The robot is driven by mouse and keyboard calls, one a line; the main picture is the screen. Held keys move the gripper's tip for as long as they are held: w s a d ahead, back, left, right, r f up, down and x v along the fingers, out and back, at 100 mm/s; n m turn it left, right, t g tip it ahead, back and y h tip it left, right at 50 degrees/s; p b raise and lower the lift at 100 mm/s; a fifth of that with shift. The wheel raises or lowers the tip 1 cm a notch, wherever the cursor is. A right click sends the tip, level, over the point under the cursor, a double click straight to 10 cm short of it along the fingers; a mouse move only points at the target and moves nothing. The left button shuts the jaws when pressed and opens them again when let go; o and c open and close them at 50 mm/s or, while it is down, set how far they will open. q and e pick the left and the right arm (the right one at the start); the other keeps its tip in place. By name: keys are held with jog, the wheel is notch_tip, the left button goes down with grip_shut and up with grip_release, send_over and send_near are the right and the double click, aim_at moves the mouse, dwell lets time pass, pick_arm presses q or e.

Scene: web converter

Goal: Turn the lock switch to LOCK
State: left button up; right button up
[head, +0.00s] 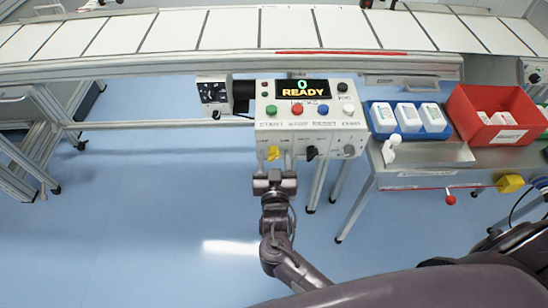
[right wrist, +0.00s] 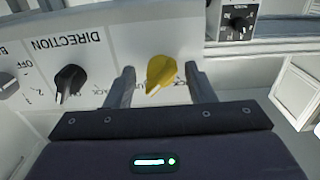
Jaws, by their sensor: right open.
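The lock switch is a yellow rotary knob (head: 273,153) at the lower left of the white control panel's (head: 312,131) front face. In the right wrist view the yellow knob (right wrist: 161,74) sits tilted, between the two fingers. My right gripper (right wrist: 157,85) is open, with one finger on each side of the knob and gaps visible; whether either finger touches it I cannot tell. The label beneath the knob is partly hidden by the gripper. In the head view my right gripper (head: 274,172) is just below the knob. My left gripper is not in view.
A black direction knob (right wrist: 69,82) is beside the yellow one. A display (head: 303,89) reads READY above several coloured buttons. A blue tray (head: 408,133) of white bottles and a red bin (head: 497,137) stand to the right. The conveyor (head: 230,62) runs behind.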

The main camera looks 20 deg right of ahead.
jog(key=c, duration=1)
jog(key=n+p, duration=0.3)
jog(key=shift+r, duration=0.15)
jog(key=n+p, duration=0.2)
jog(key=n, duration=0.3)
jog(key=shift+p, duration=0.3)
jog(key=n+p, duration=0.2)
jog(key=n, duration=0.3)
jog(key=shift+p, duration=0.3)
jog(key=n+p, duration=0.1)
jog(key=n, duration=0.3)
jog(key=shift+o, duration=0.4)
jog(key=shift+n, duration=0.5)
jog(key=shift+p, duration=0.3)
